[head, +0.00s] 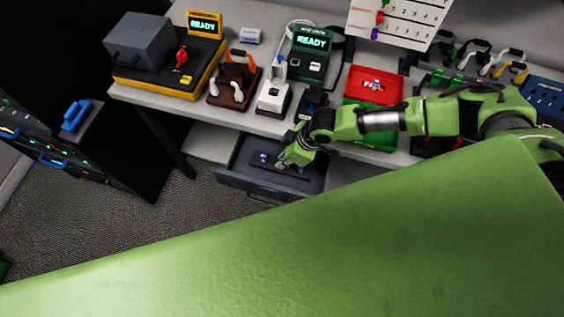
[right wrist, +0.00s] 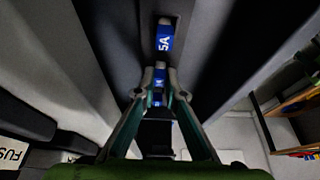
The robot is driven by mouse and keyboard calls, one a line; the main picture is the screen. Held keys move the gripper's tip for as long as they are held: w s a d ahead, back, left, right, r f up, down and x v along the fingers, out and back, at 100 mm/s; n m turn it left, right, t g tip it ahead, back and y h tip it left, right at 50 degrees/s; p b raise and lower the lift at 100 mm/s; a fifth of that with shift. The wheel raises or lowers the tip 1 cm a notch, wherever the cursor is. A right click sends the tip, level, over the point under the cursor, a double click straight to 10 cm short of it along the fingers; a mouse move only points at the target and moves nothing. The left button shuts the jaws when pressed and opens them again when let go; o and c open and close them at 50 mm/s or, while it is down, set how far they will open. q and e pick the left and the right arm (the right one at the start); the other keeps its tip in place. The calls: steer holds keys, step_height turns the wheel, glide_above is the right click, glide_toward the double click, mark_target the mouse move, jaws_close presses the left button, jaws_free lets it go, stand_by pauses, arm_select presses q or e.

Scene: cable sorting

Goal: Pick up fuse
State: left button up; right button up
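My right gripper (head: 283,161) reaches down into the open grey drawer (head: 240,184) under the workbench. In the right wrist view its two fingers (right wrist: 160,80) close in on both sides of a blue and white fuse (right wrist: 158,76) and appear shut on it. The fuse seems to be still at its place in the dark holder strip. A second blue fuse marked 5A (right wrist: 165,38) sits farther along the strip; a blue fuse shows in the drawer in the head view (head: 263,157). My left gripper is not in view.
Above the drawer, the bench holds a white device (head: 273,97), a green READY box (head: 311,52), a brown block with handles (head: 235,82), a red tray (head: 375,84) and a green tray (head: 358,115). The drawer walls stand close around the gripper.

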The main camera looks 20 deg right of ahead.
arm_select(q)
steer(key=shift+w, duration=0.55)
arm_select(e)
steer(key=shift+r, duration=0.15)
steer(key=shift+r+b, duration=0.35)
steer(key=shift+r, duration=0.15)
arm_select(q)
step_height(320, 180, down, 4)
steer(key=b, duration=0.4)
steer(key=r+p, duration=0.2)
steer(key=p, duration=0.1)
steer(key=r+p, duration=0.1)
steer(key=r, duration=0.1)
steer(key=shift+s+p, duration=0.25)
steer(key=shift+p, duration=0.1)
arm_select(e)
steer(key=s+a+r, duration=0.2)
steer(key=s+r, duration=1.1)
steer(key=r, duration=0.1)
steer(key=shift+s+a+r, duration=0.15)
steer(key=shift+s+r, duration=0.25)
